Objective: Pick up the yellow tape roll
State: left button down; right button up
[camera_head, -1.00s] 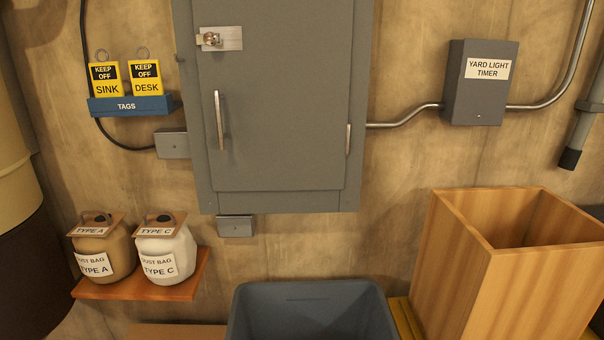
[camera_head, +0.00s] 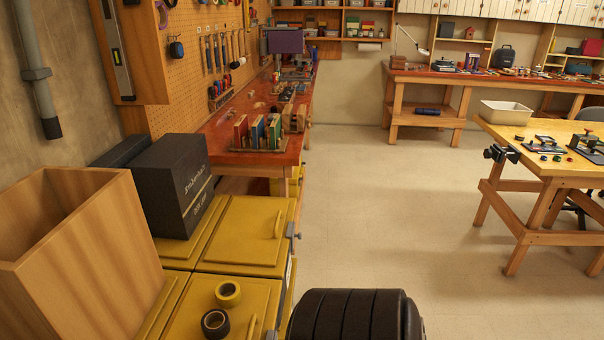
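The yellow tape roll (camera_head: 228,293) lies flat on top of a yellow cabinet (camera_head: 185,312), low and left of centre in the head view. A black tape roll (camera_head: 215,323) with a tan core lies just in front of it, very close to it or touching. Neither of my grippers shows in the view.
A tall open wooden box (camera_head: 90,255) stands left of the rolls, and a black box (camera_head: 170,185) stands behind them. A black ribbed rounded object (camera_head: 350,315) is at the bottom centre. A red-topped workbench (camera_head: 260,158) runs along the pegboard wall. The floor (camera_head: 390,220) is open.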

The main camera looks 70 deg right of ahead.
aim_at(232, 301)
jog(key=z, duration=1.75)
jog(key=l+u, duration=0.45)
jog(key=i+l, duration=0.05)
jog(key=l, duration=0.05)
